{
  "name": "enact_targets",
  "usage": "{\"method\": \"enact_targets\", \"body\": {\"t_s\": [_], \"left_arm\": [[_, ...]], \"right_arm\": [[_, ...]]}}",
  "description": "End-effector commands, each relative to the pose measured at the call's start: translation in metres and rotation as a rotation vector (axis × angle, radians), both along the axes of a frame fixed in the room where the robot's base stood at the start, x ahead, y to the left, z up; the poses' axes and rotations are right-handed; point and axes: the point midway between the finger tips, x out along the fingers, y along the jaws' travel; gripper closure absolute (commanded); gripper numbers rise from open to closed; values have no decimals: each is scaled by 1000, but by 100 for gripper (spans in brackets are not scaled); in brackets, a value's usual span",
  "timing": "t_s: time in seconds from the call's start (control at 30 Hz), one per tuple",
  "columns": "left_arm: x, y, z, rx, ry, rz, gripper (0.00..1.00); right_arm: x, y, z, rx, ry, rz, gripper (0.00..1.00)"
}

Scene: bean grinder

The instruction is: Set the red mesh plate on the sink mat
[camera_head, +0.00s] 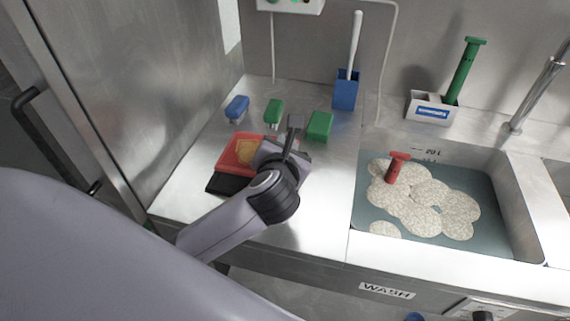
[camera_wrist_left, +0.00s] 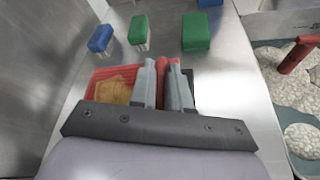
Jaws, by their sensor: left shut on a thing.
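The red mesh plate (camera_head: 232,150) has a raised red frame with a yellow-orange mesh patch. It lies on the steel counter, overlapping a black flat piece (camera_head: 226,184); I cannot tell whether this black piece is the sink mat. My left gripper (camera_head: 289,138) is at the plate's right side and hides part of it. In the left wrist view, the plate (camera_wrist_left: 100,92) shows left of the fingers, and the gripper (camera_wrist_left: 163,72) is shut on its red part between the fingertips. The right gripper is out of view.
Blue (camera_head: 237,107) and green (camera_head: 273,112) brushes and a green block (camera_head: 320,126) stand behind. A blue holder (camera_head: 345,92) is at the wall. The foamy sink (camera_head: 475,172), with a red-handled tool (camera_head: 396,167), is right. The front counter (camera_head: 310,225) is clear.

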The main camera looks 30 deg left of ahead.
Motion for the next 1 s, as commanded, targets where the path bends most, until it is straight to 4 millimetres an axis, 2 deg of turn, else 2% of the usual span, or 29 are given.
{"method": "enact_targets", "body": {"t_s": [0.17,0.4,0.63,0.67,0.7,0.73,1.0], "left_arm": [[0,0,-11,1,0,0,100],[0,0,-46,1,1,1,100],[0,0,-48,1,-1,0,100],[0,0,-49,0,1,0,77],[0,0,-49,0,1,0,64],[0,0,-49,0,1,0,58],[0,0,-48,0,0,0,58]], "right_arm": [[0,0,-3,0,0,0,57],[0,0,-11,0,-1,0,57],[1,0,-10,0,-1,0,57],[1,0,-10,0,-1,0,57],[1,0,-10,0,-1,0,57],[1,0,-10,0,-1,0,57],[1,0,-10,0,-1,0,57]]}}
